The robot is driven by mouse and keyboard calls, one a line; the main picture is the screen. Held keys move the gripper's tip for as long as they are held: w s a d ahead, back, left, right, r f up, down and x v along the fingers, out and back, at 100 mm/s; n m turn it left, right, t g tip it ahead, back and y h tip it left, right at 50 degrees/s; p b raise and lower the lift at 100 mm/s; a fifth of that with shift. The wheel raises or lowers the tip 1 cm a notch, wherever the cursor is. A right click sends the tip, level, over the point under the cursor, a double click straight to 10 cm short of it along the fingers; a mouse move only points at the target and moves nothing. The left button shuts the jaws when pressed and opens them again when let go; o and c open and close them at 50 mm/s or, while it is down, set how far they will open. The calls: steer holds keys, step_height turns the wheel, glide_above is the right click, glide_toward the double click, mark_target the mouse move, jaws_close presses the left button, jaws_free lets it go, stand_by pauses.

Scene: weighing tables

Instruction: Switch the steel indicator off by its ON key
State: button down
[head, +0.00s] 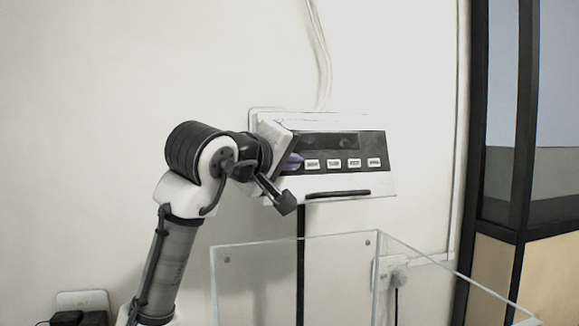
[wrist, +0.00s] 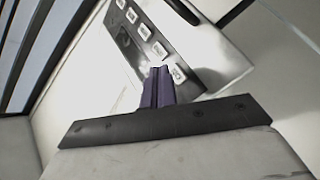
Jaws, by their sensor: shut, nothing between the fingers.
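The steel indicator (head: 345,183) is on the wall, with a dark display (head: 330,143) that shows no lit digits. Below the display is a row of pale keys (head: 333,163); their labels are too small to read. My gripper (head: 297,160) is at the left end of this row and covers part of the panel there. In the wrist view the purple fingers (wrist: 159,72) are shut and empty. Their tips are beside the end key (wrist: 177,74); I cannot tell whether they touch it. The indicator's panel (wrist: 205,75) also shows there.
A clear-walled box (head: 375,240) stands below the indicator. A cable (head: 322,60) runs up the wall above it. A wall socket (head: 393,270) is at lower right, and a dark-framed window (head: 500,110) is at the right. The wall right of the indicator is clear.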

steer(key=s, duration=0.1)
steer(key=s+d, duration=0.1)
steer(key=s+r, duration=0.1)
steer(key=s, duration=0.1)
steer(key=shift+d+r, duration=0.1)
steer(key=shift+d, duration=0.05)
stand_by(0.6)
